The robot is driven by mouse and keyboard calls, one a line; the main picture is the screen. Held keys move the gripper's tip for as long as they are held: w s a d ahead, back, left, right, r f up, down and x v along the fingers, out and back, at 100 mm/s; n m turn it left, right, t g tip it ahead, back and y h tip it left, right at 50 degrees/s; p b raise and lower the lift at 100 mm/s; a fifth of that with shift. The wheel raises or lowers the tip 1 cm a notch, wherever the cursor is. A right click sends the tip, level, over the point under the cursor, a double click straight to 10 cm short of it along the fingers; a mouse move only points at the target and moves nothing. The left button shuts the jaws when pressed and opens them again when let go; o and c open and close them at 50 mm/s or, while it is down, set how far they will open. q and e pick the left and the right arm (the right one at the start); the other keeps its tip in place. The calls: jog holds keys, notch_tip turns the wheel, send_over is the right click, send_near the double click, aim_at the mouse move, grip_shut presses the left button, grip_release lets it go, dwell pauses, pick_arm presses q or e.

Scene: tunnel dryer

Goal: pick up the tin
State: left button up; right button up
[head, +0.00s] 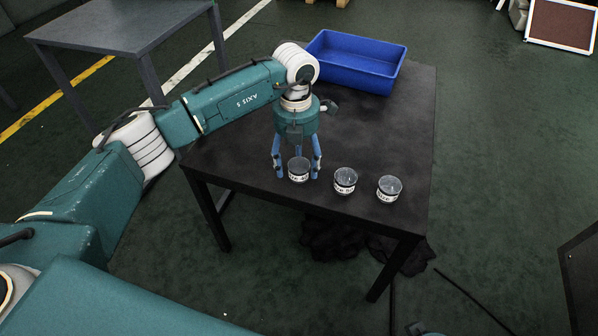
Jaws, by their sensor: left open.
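Three small round tins with clear-looking tops and white labels with dark print stand in a row near the front edge of the black table (402,120). They are the left tin (299,170), the middle tin (345,181) and the right tin (389,189). My left gripper (297,171) points down at the left tin, with its blue fingers open on either side of it. I cannot tell whether the fingers touch the tin. My right gripper is not in view.
An empty-looking blue bin (356,63) stands at the back of the table. A grey table (120,25) is at the back left. Dark crumpled material (332,238) lies on the floor under the black table. The table's left-middle surface is clear.

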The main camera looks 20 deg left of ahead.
aim_at(299, 170)
pick_arm(q)
notch_tip(299, 170, down, 3)
jog(key=shift+r, duration=0.15)
jog(key=c, duration=1.1)
jog(key=shift+r, duration=0.1)
